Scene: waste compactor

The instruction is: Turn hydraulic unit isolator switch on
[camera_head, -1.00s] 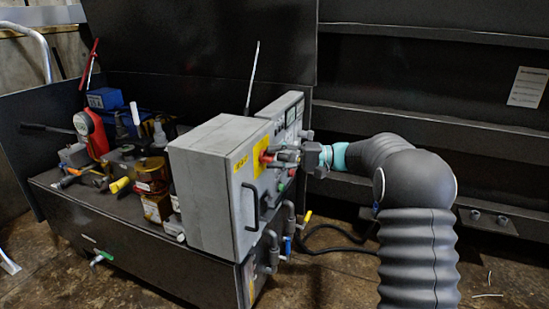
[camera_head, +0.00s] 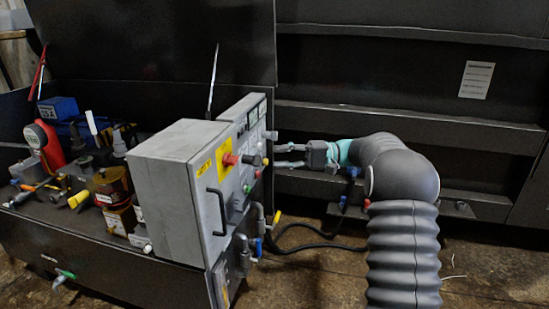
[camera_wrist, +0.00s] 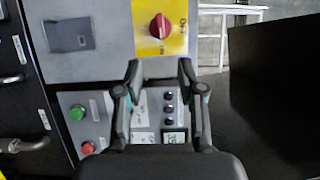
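The isolator switch is a red rotary knob on a yellow plate (camera_head: 226,158), on the side of a grey cabinet (camera_head: 178,190). In the wrist view the red knob (camera_wrist: 159,26) is at top centre on its yellow plate, its grip roughly upright in the picture. Lettering sits beside it, but I cannot tell for sure which position it marks. My gripper (camera_head: 276,154) is open and empty, to the right of the cabinet and apart from the knob. In the wrist view its fingers (camera_wrist: 160,72) are spread, with the knob beyond them and nothing between.
A panel with a green button (camera_wrist: 76,113), a red button (camera_wrist: 88,149) and a small display (camera_wrist: 174,140) adjoins the cabinet. A black handle (camera_head: 217,212) projects from the cabinet. Pipes and a yellow-handled valve (camera_head: 276,217) are below. Dark steel walls stand behind my arm.

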